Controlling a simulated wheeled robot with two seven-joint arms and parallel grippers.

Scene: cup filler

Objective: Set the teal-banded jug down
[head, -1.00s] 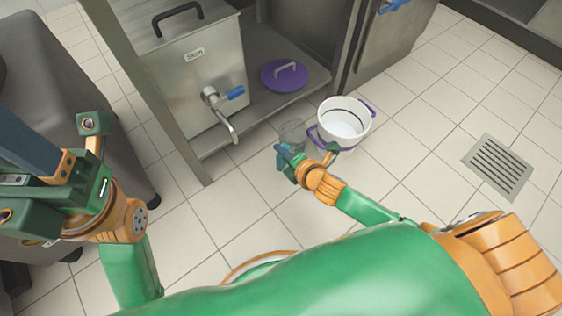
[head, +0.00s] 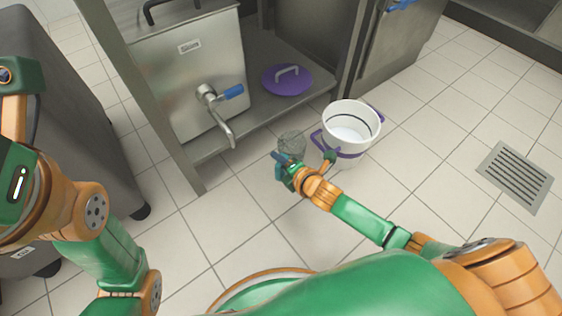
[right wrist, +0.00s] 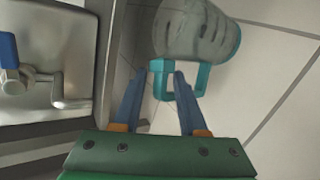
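The teal-banded jug is a see-through grey vessel (head: 291,143), low beside the white pot in the head view. The right wrist view shows its clear body (right wrist: 190,28), teal band and teal handle (right wrist: 204,80). My right gripper (head: 283,160) is at the handle. In the right wrist view its two blue fingers (right wrist: 160,76) stand apart, with one leg of the handle between them and small gaps showing. Whether the jug's base touches the floor is hidden. My left gripper (head: 18,78) is partly cut off at the left edge.
A white pot (head: 350,118) with purple handles stands close right of the jug. A steel tank with a blue-levered tap (head: 218,105) stands on a shelf behind, with a purple lid (head: 287,80). A floor drain (head: 515,177) lies right. The tiles in front are clear.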

